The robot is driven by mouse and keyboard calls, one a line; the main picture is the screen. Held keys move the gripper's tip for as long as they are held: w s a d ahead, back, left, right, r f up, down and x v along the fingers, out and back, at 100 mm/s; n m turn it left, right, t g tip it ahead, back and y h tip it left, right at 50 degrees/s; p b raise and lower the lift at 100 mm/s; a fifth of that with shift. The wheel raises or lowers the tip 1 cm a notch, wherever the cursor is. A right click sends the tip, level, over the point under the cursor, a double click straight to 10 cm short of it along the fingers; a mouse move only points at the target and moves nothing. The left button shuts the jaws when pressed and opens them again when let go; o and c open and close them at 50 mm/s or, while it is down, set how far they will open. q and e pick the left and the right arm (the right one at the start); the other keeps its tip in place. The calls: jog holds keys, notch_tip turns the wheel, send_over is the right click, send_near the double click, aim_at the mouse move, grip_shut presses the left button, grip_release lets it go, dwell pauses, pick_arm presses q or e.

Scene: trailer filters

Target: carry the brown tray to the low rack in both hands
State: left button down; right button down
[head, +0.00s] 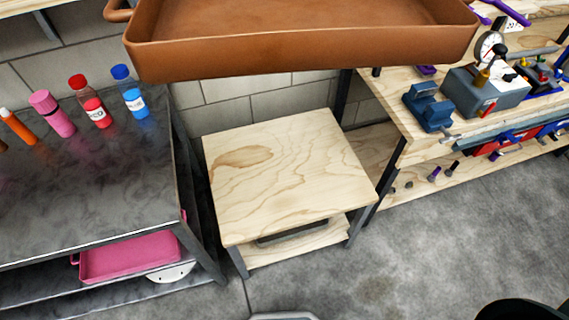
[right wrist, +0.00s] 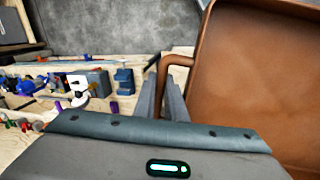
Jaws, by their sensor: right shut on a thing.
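The brown tray (head: 300,62) spans the top of the head view, raised in the air. Its upper part is cut off by the frame, and its left handle (head: 117,12) shows at the upper left. In the right wrist view the tray (right wrist: 255,85) fills the right side. My right gripper (right wrist: 166,98) is shut on the tray's handle (right wrist: 178,61). My left gripper is out of view. A low rack (head: 285,185) with a pale wooden top stands below the tray in the head view. Its top is bare.
A dark metal bench (head: 90,190) stands left of the rack, with several bottles and a pink tray (head: 125,257) on its shelf. A workbench (head: 400,108) with a blue vise (head: 428,107) stands at the right. The rack's lower shelf holds a dark tray (head: 293,232). Grey floor is open in front.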

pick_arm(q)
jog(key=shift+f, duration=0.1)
pick_arm(e)
jog(key=shift+d+f, duration=0.1)
jog(key=shift+f, duration=0.05)
